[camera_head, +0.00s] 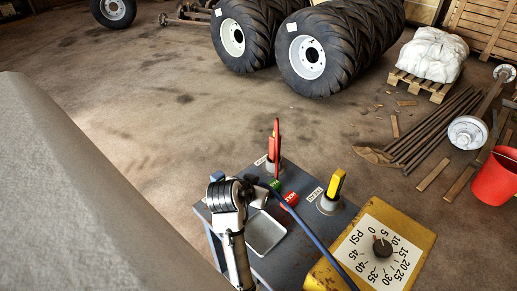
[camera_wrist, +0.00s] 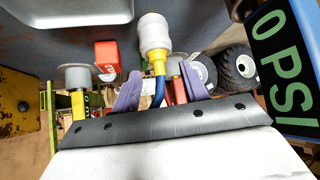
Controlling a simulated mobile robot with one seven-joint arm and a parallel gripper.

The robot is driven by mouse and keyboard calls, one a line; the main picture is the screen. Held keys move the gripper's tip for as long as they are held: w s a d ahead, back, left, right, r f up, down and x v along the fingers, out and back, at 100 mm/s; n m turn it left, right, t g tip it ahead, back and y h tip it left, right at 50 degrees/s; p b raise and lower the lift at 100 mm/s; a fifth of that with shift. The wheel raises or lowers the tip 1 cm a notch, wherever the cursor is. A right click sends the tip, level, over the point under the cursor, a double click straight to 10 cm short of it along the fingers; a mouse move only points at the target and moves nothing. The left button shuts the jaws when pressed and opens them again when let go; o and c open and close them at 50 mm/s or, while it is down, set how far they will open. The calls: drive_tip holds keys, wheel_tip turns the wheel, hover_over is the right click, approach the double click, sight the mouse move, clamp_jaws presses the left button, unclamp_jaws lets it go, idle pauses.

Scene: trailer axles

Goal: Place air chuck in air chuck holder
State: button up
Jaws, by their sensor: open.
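The likely air chuck (camera_wrist: 154,38) is a cream ribbed cylinder with a yellow fitting and a blue hose, in the wrist view. My gripper (camera_wrist: 160,92) has its two purple fingers apart, one on each side of the yellow fitting and hose; the cream body sits beyond the tips. No contact shows clearly. In the head view my wrist hides the chuck and fingers above the blue-grey cart top (camera_head: 290,258). Two round grey holders stand there, one with a red-handled tool (camera_head: 276,140), one with a yellow-handled tool (camera_head: 335,184). I cannot tell which holder is the chuck's.
A red labelled block (camera_head: 290,198), a shallow metal tray (camera_head: 265,233) and a yellow PSI dial box (camera_head: 405,233) crowd the cart. The blue hose (camera_head: 310,232) crosses it. A "0 PSI" display (camera_wrist: 284,70) is close at right. Large tyres (camera_head: 315,55) stand behind.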

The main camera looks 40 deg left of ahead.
drive_tip(key=shift+x, duration=1.05)
clamp_jaws()
